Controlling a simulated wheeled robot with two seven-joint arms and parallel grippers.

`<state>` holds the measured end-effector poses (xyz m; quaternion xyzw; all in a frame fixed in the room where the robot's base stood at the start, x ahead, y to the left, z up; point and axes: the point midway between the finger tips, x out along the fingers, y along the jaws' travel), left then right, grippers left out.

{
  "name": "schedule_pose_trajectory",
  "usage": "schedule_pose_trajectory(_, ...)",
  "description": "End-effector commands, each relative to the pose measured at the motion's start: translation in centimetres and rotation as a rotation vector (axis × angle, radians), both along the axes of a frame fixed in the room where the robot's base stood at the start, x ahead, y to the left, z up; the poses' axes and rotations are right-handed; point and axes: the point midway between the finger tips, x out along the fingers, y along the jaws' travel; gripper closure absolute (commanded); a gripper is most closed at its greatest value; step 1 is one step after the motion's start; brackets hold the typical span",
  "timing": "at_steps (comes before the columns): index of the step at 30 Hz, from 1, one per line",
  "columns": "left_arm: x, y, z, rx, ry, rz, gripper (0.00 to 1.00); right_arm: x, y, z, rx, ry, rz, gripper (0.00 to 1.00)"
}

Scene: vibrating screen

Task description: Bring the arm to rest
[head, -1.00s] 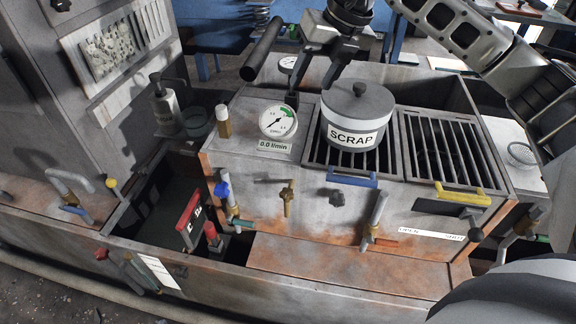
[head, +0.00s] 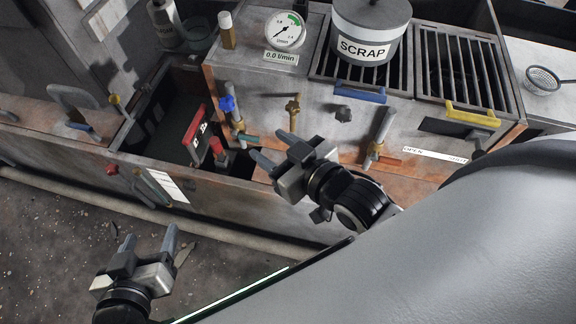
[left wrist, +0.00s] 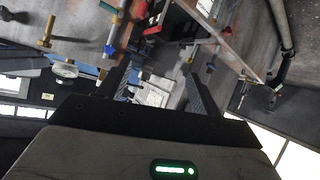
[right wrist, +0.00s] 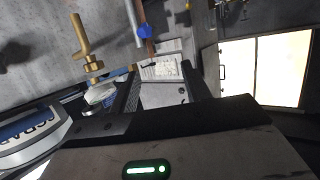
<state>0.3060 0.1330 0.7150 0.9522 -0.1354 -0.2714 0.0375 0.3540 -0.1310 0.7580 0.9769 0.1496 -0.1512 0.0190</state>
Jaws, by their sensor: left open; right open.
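My left gripper (head: 150,235) is at the lower left of the head view, over the floor in front of the machine. Its two fingers point up the picture and stand apart with nothing between them. My right gripper (head: 271,148) is near the machine's front wall, its fingers apart and empty, pointing to the upper left. Both wrist views show the fingers spread with no object between them: the left wrist view (left wrist: 165,85) and the right wrist view (right wrist: 160,88).
The machine holds a SCRAP pot (head: 370,45) on a grate, a gauge (head: 285,30), a blue handle (head: 360,94), a yellow handle (head: 473,113) and several valves. A red-handled tool (head: 196,135) stands in the open pit.

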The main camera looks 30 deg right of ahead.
Motion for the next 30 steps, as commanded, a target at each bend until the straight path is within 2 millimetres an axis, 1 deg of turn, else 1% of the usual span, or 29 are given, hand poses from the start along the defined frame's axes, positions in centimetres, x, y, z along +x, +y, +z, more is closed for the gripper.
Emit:
schedule_pose_trajectory(1, 0.0, 0.0, 0.0, 0.000, 0.000, 0.000, 0.35, -1.7, -0.2, -1.6, 0.025, 0.093, -0.021, 0.52)
schedule_pose_trajectory(3, 0.0, 0.0, 0.0, 0.000, 0.000, 0.000, 0.35, -3.4, -0.3, -3.2, 0.048, 0.184, -0.035, 0.52)
schedule_pose_trajectory(6, 0.0, 0.0, 0.0, 0.000, 0.000, 0.000, 0.35, -4.7, -0.2, -4.2, 0.068, 0.250, -0.043, 0.52)
schedule_pose_trajectory(8, 0.0, 0.0, 0.0, 0.000, 0.000, 0.000, 0.35, -4.9, -0.2, -4.4, 0.071, 0.264, -0.043, 0.52)
schedule_pose_trajectory(15, 0.0, 0.0, 0.1, 0.000, 0.000, 0.000, 0.35, -4.9, -0.2, -4.4, 0.070, 0.264, -0.042, 0.52)
schedule_pose_trajectory(17, 0.0, 0.0, 0.6, 0.001, 0.001, -0.001, 0.35, -4.9, -0.2, -4.0, 0.066, 0.266, -0.042, 0.52)
schedule_pose_trajectory(20, -0.1, 0.1, 2.0, 0.013, 0.009, -0.001, 0.35, -5.0, -0.4, -2.9, 0.050, 0.277, -0.043, 0.52)
schedule_pose_trajectory(21, -0.1, 0.2, 2.2, 0.023, 0.018, -0.002, 0.35, -5.0, -0.5, -2.5, 0.041, 0.281, -0.043, 0.52)
schedule_pose_trajectory(23, 0.0, 0.4, 2.2, 0.039, 0.029, -0.004, 0.35, -5.0, -0.6, -2.0, 0.028, 0.290, -0.044, 0.52)
schedule_pose_trajectory(30, -0.1, 0.5, 2.3, 0.048, 0.034, -0.005, 0.35, -5.0, -0.7, -2.1, 0.021, 0.296, -0.044, 0.52)
